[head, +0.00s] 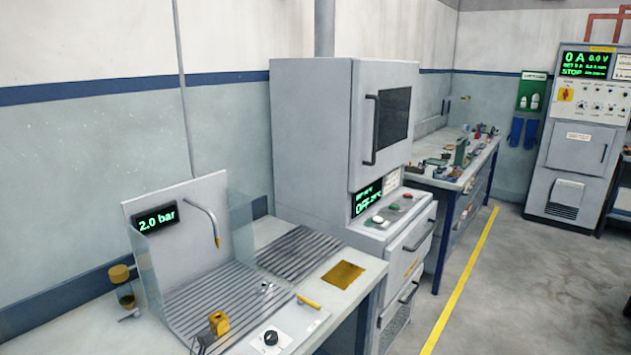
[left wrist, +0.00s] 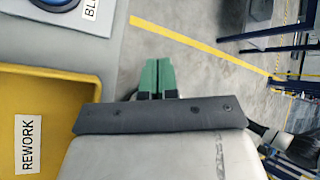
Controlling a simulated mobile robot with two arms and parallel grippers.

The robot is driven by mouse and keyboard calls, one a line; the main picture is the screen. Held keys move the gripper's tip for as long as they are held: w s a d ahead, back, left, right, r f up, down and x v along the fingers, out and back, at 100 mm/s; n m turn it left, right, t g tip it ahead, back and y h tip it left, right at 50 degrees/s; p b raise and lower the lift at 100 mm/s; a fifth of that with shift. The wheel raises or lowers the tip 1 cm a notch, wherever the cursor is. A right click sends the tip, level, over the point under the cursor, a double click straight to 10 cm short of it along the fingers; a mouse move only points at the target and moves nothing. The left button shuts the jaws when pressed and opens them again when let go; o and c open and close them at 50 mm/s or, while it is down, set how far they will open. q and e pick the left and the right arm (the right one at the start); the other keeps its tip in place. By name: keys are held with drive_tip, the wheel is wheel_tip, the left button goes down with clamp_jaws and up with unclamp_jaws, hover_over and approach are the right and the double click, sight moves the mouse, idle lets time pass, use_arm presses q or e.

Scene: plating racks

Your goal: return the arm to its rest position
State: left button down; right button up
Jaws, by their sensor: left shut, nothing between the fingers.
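My left gripper (left wrist: 157,78) shows in the left wrist view, its two green fingers together with nothing between them. It is over the grey floor (left wrist: 215,75), beside a yellow bin labelled REWORK (left wrist: 60,95). The head view shows neither of my arms, so their overall pose is hidden. My right gripper is in no view.
The head view shows a rinse bench (head: 215,290) reading 2.0 bar, a tall grey oven (head: 310,140), a cluttered back bench (head: 450,180) and a power cabinet (head: 580,150). A yellow floor line (head: 462,275) borders open floor at right.

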use_arm(q)
drive_tip(key=s+d+r+n+t+h, duration=0.3)
drive_tip(key=d+r+n+t+h, duration=0.35)
drive_tip(key=r, duration=0.35)
drive_tip(key=a+r+n+t+y, duration=0.3)
drive_tip(key=r+n+t+y, duration=0.1)
drive_tip(key=n+t, duration=0.4)
drive_tip(key=s+a+f+n+g+y, duration=0.7)
drive_tip(key=a+n+y, duration=0.5)
drive_tip(key=n, duration=0.7)
drive_tip(key=s+d+f+n+g+h, duration=0.1)
drive_tip(key=s+d+f+g, duration=0.1)
drive_tip(key=s+f+g, duration=0.45)
drive_tip(key=s+d+f+n+g+h, duration=0.1)
drive_tip(key=s+d+f+n+g, duration=0.15)
drive_tip(key=s, duration=0.75)
wheel_tip(320, 180, down, 30)
drive_tip(key=s+m+g+b, duration=0.1)
drive_tip(key=s+g+b, duration=0.1)
drive_tip(key=s+a+f, duration=0.3)
drive_tip(key=s+f, duration=1.1)
drive_tip(key=s, duration=0.1)
drive_tip(key=shift+a+f, duration=0.15)
drive_tip(key=shift+a, duration=0.2)
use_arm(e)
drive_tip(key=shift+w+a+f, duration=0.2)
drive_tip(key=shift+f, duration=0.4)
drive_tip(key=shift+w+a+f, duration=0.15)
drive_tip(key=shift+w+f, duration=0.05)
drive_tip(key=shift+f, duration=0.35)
